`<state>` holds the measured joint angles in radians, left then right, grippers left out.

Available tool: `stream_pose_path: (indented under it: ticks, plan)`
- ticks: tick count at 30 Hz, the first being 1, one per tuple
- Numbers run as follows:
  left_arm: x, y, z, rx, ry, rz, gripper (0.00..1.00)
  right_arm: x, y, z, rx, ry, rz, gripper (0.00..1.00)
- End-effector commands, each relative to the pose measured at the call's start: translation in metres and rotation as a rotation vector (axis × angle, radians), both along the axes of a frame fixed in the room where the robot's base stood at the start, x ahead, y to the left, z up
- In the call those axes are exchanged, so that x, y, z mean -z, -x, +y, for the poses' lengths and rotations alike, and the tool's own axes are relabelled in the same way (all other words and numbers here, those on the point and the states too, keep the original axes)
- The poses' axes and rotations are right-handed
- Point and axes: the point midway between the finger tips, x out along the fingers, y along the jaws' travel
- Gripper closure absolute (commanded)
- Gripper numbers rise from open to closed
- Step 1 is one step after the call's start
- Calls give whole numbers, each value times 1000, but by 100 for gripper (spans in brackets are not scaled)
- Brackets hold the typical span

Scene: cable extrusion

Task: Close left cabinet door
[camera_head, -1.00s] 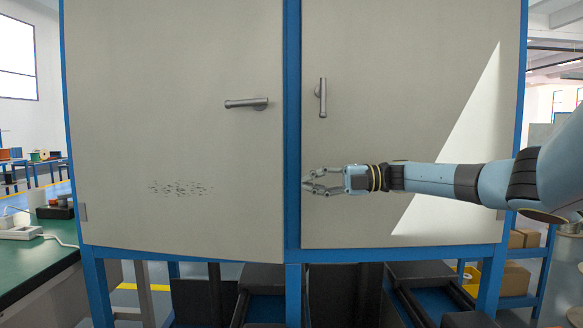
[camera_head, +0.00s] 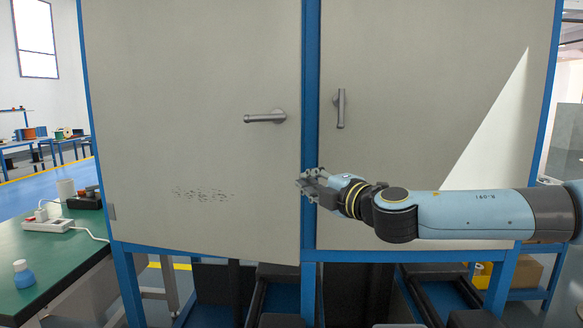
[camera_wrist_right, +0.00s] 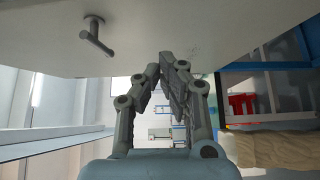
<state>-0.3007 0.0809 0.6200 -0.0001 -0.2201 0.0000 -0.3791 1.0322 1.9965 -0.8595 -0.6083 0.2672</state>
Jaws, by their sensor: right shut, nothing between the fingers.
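The left cabinet door (camera_head: 190,100) is a large beige panel. It stands slightly ajar, its lower edge sloping down toward its free right edge. Its grey lever handle (camera_head: 265,117) lies horizontal and also shows in the right wrist view (camera_wrist_right: 97,40). My right gripper (camera_head: 307,184) is shut and empty, its fingertips at the door's free edge below the handle; I cannot tell whether they touch. In the right wrist view the fingertips (camera_wrist_right: 160,66) are close together by the door panel. My left gripper is not in view.
The right cabinet door (camera_head: 400,90) looks closed, its handle (camera_head: 340,108) vertical. A blue post (camera_head: 310,130) stands between the doors. A green table (camera_head: 40,255) with a bottle (camera_head: 23,273) and a power strip (camera_head: 48,225) is at the left. Black bins sit below the cabinet.

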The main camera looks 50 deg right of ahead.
Motion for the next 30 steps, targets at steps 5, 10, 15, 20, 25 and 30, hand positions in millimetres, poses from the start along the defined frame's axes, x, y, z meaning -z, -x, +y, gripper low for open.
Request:
stream_pose_path:
  ticks: [5,10,15,20,25,30]
  plan:
    - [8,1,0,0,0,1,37,0,-32,-8,3,-7,-8,100]
    - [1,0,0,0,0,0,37,-3,-65,-15,2,-10,-7,100]
    - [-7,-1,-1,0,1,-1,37,-2,-90,-29,0,-1,-2,100]
    - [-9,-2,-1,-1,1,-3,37,-1,-100,-45,-1,-1,0,100]
    - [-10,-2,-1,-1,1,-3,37,0,-104,-52,-3,-1,-1,100]
    - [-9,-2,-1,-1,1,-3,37,0,-104,-52,-3,-1,0,100]
